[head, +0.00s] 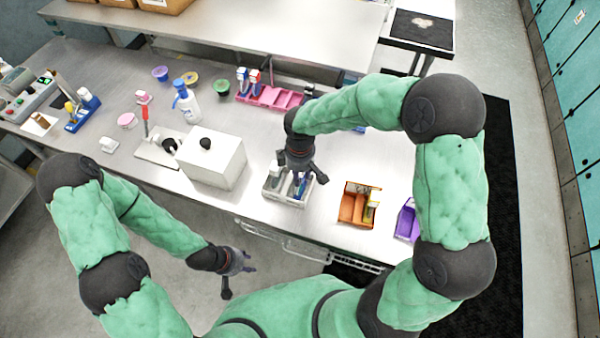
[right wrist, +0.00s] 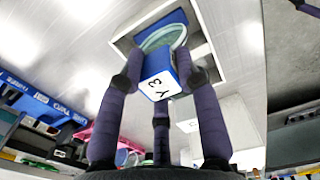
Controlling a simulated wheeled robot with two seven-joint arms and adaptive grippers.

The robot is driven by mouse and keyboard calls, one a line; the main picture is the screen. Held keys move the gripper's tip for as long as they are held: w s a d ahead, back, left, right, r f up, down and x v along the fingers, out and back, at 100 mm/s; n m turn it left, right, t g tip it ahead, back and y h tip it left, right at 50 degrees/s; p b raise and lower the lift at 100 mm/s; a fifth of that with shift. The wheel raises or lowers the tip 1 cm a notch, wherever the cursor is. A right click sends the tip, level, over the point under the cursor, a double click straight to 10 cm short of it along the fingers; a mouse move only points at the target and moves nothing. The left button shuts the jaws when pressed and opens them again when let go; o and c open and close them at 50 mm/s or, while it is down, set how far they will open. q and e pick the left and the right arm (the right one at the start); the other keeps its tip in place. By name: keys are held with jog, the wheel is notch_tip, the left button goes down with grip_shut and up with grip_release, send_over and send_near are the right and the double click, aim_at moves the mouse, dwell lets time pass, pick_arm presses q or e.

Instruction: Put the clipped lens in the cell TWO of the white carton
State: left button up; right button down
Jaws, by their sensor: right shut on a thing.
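The white carton (head: 271,196) stands near the table's front edge in the head view. My right gripper (head: 302,172) is directly above it, pointing down. In the right wrist view, my right gripper's fingers (right wrist: 160,85) are shut on the clipped lens, a blue clip (right wrist: 184,62) with a round clear lens (right wrist: 163,37) and a white label. In the head view, a blue piece (head: 301,184) shows below the fingers at the carton's right part. I cannot tell how deep it sits. The carton's cell markings cannot be read. My left gripper (head: 240,273) is open and empty, off the table's front.
An orange tray (head: 349,211) and a purple tray (head: 405,222) stand right of the carton. A white box with a black knob (head: 213,160) stands close on the left. A pink rack (head: 275,97) and a spray bottle (head: 188,105) are behind.

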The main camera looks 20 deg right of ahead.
jog(key=c, duration=0.9)
grip_release()
jog(key=shift+o, duration=0.2)
jog(key=shift+w+r, duration=0.1)
jog(key=shift+r, duration=0.35)
notch_tip(320, 180, up, 11)
jog(key=p, duration=0.1)
jog(key=shift+r+p, duration=0.2)
jog(key=shift+p, duration=0.15)
